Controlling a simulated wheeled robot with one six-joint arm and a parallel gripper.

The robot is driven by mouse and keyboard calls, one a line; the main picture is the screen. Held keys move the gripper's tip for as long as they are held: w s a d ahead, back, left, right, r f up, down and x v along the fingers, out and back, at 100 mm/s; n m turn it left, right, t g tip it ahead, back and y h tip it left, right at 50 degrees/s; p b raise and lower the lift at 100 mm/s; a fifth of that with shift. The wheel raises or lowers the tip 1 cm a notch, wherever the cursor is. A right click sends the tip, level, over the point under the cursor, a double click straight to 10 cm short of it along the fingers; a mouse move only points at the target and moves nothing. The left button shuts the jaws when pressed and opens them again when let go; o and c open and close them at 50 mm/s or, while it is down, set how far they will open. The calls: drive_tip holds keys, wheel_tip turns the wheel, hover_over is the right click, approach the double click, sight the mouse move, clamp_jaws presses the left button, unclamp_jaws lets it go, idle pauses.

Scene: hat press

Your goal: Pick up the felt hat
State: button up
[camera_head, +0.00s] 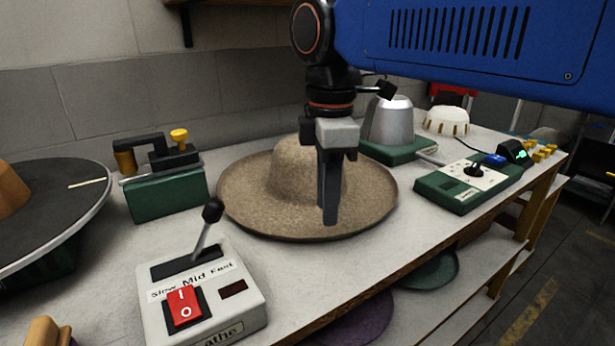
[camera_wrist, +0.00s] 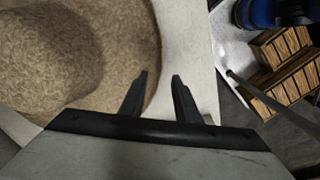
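The felt hat (camera_head: 270,172) is brown, with a rounded crown and a wide flat brim, and lies brim down on the bench. It fills the left of the wrist view (camera_wrist: 105,45). My gripper (camera_head: 330,218) points down at the hat's near right side, with its fingers in front of the crown and brim. In the wrist view the two fingers (camera_wrist: 160,75) are apart with nothing clearly held. The left finger overlaps the brim and the right one lies past its edge, over the bench. I cannot tell whether the fingers touch the brim.
A grey speed control box (camera_head: 205,298) with a lever stands at the front of the bench (camera_head: 345,270). A green tool (camera_head: 165,185) and round black disc (camera_head: 60,215) are left. A metal cone (camera_head: 388,122) and green control box (camera_head: 468,182) are right.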

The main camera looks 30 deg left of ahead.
sight(323, 228)
drive_tip(key=f, duration=0.5)
drive_tip(key=shift+s+a, duration=0.1)
drive_tip(key=shift+a, duration=0.1)
clamp_jaws()
